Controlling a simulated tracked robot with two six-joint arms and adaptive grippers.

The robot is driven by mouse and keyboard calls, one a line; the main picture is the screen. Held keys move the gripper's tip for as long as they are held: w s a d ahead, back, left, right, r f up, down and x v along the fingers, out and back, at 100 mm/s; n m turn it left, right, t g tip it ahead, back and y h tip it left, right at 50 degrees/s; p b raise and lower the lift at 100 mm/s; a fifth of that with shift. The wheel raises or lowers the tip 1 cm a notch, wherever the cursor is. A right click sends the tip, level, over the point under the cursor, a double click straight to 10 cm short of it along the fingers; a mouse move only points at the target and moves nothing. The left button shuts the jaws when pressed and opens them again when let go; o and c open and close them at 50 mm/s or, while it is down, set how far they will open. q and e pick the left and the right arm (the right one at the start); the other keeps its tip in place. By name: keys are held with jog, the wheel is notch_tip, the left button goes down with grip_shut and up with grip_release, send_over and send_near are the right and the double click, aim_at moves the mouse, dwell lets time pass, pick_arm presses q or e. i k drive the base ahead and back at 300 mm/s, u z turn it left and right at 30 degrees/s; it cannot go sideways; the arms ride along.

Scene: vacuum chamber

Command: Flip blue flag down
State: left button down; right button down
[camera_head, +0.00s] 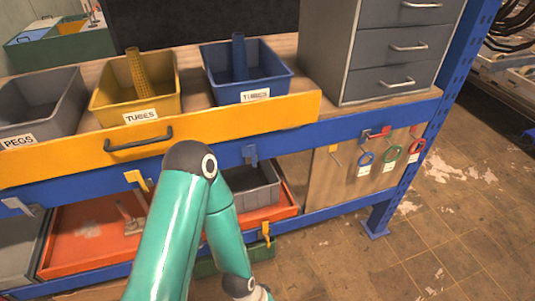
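A small blue flag (250,155) is fixed to the front of the blue workbench beam (300,143), just below the yellow drawer front and right of my teal arm's elbow. It is small and close in colour to the beam, so I cannot tell for sure whether it is up or down. My teal arm bends up in front of the bench and back down out of the bottom edge. Neither gripper is in view.
Similar flags sit along the beam: grey (18,206), yellow (138,180) and red (377,132). Above are a yellow drawer (240,111) and bins. Below is an orange tray (85,235). Tools hang on a board at right. Floor at right is open.

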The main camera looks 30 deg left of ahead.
aim_at(246, 152)
jog(key=u, duration=0.05)
jog(key=k, duration=1.05)
jog(key=u, duration=0.35)
jog(key=i, duration=1)
